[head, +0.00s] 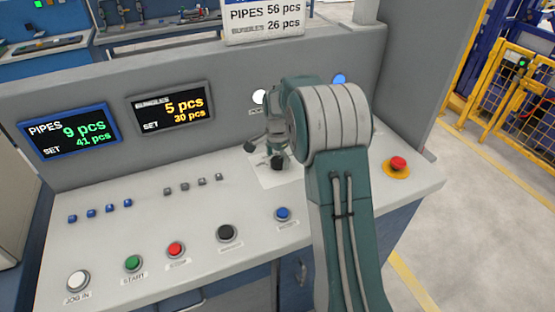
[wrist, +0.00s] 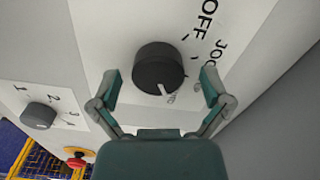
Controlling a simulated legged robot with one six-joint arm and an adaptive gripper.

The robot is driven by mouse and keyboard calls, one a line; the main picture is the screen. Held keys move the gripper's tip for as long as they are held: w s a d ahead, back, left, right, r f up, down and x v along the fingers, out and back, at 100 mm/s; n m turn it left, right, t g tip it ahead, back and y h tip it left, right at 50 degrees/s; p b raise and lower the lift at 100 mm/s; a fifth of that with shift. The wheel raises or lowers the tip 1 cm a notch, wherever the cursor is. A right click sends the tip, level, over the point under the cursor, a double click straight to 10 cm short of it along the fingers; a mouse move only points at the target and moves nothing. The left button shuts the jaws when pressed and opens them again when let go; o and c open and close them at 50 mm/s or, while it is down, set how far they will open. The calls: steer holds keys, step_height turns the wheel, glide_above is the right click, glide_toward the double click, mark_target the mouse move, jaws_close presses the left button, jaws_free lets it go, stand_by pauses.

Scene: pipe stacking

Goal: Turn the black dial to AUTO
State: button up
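The black dial (wrist: 158,68) sits on a white plate with OFF and JOG printed around it in the wrist view. Its white pointer line points to the lower right, toward a small label that I cannot read. My gripper (wrist: 160,80) is open, with one finger on each side of the dial and a gap visible on both sides. In the head view the dial (head: 278,163) shows as a small black knob on the console, just below my gripper (head: 264,148). My arm hides the console to the right of it.
A grey dial (wrist: 39,115) numbered 1, 2, 3 and a red emergency button (wrist: 77,155) are nearby. The console top (head: 115,200) carries several push buttons, including green (head: 133,263) and red (head: 176,249). An upright panel with two displays stands behind.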

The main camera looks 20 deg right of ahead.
mark_target(277, 159)
steer(key=shift+r, duration=0.1)
step_height(277, 159, up, 12)
stand_by(0.5)
stand_by(0.4)
